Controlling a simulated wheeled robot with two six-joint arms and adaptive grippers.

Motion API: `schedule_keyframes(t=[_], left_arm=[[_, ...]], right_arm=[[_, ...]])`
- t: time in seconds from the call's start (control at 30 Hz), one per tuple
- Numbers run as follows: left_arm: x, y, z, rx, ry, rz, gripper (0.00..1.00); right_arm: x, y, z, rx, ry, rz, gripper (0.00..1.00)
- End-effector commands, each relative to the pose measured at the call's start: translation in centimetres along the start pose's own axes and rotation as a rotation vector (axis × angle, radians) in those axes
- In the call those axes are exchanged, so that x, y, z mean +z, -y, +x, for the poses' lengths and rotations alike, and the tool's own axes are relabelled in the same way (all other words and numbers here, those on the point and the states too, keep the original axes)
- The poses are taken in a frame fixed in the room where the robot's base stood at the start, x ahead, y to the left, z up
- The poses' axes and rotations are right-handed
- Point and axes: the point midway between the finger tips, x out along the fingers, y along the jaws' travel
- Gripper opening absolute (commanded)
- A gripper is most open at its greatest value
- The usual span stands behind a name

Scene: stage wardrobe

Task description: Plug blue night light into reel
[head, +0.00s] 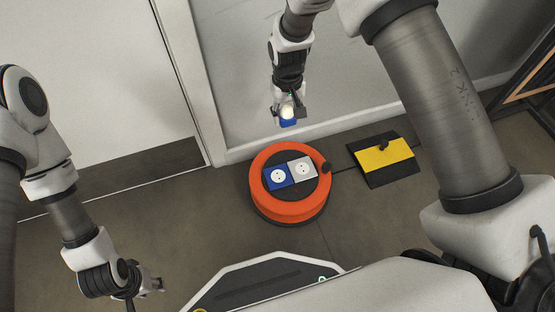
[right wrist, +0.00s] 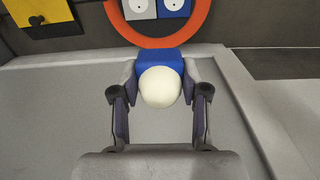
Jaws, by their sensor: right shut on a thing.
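The blue night light (head: 288,121) has a blue base and a round white top. My right gripper (head: 288,112) is shut on it and holds it in the air, behind the reel in the head view. The night light also shows between the fingers in the right wrist view (right wrist: 160,86). The reel (head: 272,208) is orange and lies flat on the floor, with a blue socket (head: 278,176) and a grey socket (head: 303,168) on top. Both sockets look empty. My left gripper (head: 150,285) is low at the left, apart from the reel; its finger gap is unclear.
A black and yellow plate (head: 384,158) with a small dark object on it lies right of the reel, joined by a dark cable. A wall (head: 240,90) and a white door frame (head: 190,80) stand behind. A dark frame (head: 530,85) leans at far right.

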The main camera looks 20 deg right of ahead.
Motion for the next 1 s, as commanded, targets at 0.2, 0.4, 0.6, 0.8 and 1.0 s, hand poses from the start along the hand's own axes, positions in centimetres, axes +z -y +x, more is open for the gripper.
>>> schedule_keyframes(t=[0.2, 0.4, 0.6, 0.8, 1.0], left_arm=[[0.0, 0.0, 0.0, 0.000, 0.000, 0.000, 0.40], [0.0, 0.0, 0.0, 0.000, 0.000, 0.000, 0.40], [0.0, 0.0, 0.0, 0.000, 0.000, 0.000, 0.40], [0.0, 0.0, 0.1, 0.000, 0.000, 0.000, 0.40], [0.0, 0.0, 1.1, 0.000, 0.000, -0.001, 0.40]], right_arm=[[1.0, 2.2, 12.4, -0.005, 0.006, -0.016, 0.14], [2.3, 3.4, 17.8, -0.015, 0.000, -0.021, 0.14], [2.4, 3.5, 18.4, -0.017, -0.001, -0.022, 0.14], [2.4, 3.5, 18.4, -0.016, 0.000, -0.022, 0.14], [2.5, 3.5, 19.5, -0.016, 0.000, -0.022, 0.14]])
